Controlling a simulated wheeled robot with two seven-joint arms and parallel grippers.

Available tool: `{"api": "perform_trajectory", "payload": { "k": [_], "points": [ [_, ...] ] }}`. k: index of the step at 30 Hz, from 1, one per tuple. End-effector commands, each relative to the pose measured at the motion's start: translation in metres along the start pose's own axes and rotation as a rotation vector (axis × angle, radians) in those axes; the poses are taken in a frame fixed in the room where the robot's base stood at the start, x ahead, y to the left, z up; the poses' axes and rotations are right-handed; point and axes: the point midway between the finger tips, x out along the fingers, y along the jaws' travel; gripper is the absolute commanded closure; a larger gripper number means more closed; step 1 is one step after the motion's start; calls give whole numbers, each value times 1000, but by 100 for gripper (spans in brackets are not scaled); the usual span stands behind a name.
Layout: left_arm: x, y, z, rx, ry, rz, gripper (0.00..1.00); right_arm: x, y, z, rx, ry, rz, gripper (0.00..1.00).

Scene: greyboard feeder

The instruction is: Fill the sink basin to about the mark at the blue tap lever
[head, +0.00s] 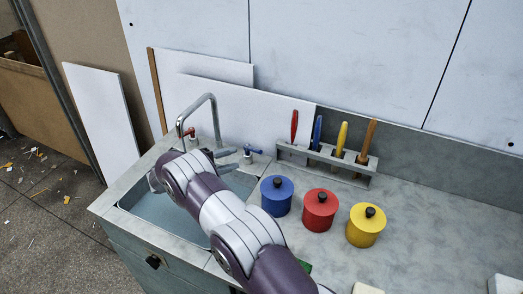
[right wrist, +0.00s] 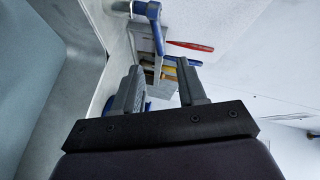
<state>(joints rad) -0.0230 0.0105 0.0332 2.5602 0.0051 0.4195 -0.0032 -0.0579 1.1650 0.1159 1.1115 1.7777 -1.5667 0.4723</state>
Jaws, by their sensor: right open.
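The sink basin (head: 150,205) is at the left of the counter, partly hidden by my right arm; its inside looks blue-grey and I cannot tell the water level or see the mark. A bent chrome spout (head: 213,112) rises behind it. The red tap lever (head: 190,132) is left of the blue tap lever (head: 254,149). My right gripper (head: 235,159) is open over the basin's back edge, its fingers pointing right towards the blue lever. In the right wrist view the blue lever (right wrist: 152,10) lies beyond the open, empty fingertips, apart from them. My left gripper is not in view.
Blue (head: 276,198), red (head: 319,212) and yellow (head: 366,227) lidded pots stand right of the basin. A grey rack (head: 330,158) with several coloured-handled tools stands behind them. White boards (head: 245,112) lean on the wall. The counter at the right is mostly clear.

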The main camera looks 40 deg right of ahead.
Motion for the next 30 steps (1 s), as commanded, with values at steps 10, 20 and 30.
{"api": "perform_trajectory", "payload": {
  "k": [10,20,30],
  "points": [
    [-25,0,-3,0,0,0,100,84,-3,-1,-2,-1,1,59],
    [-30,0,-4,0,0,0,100,119,-1,2,-2,-7,0,59],
    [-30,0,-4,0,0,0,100,119,0,2,-3,-7,0,100]
  ]
}}
